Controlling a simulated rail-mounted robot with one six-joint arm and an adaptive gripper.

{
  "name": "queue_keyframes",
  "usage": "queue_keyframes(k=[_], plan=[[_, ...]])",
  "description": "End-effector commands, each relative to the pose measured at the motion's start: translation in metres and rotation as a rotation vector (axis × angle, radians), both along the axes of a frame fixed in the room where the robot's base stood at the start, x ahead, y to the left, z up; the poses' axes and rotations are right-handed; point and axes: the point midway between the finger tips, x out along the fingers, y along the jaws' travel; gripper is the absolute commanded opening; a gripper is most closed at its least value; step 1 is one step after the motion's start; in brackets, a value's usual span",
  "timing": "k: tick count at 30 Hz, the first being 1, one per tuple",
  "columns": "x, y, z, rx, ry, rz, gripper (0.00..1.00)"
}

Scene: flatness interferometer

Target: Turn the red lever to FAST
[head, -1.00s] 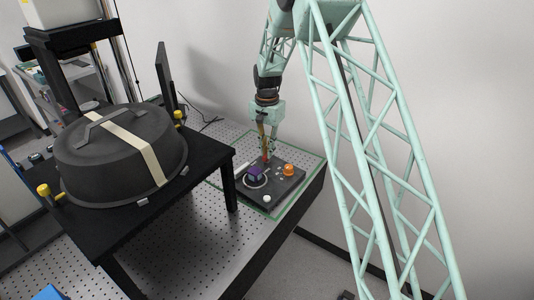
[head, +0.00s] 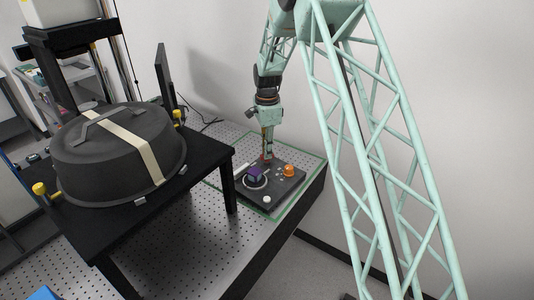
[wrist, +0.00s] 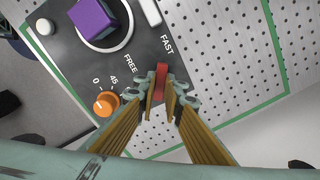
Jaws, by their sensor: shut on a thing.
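The red lever (wrist: 161,78) is at the edge of the dark control panel (wrist: 72,52), beside the printed words FREE and FAST. My gripper (wrist: 161,88) is shut on the lever, with one finger on each side of it. The fingers hide part of the lever, and I cannot tell exactly which word it points at. In the head view my gripper (head: 267,153) reaches down to the back of the panel (head: 285,190), and little of the lever shows.
The panel also carries a purple block (wrist: 95,20) on a round dial, an orange knob (wrist: 105,103) marked 0 and 45, and a white button (wrist: 44,27). A black table (head: 205,160) with a dark domed cover (head: 100,160) stands to the left. Perforated plate (wrist: 215,50) lies around the panel.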

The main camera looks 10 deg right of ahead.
Motion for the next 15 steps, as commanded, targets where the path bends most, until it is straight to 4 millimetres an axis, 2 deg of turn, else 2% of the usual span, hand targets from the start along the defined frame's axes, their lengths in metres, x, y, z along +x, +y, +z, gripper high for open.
queue_keyframes(k=[6,15], plan=[[-0.0001,0.0,-0.0002,0.0,0.0,-0.102,0.0],[-0.0002,0.0,0.0001,0.0,0.0,-0.156,0.0]])
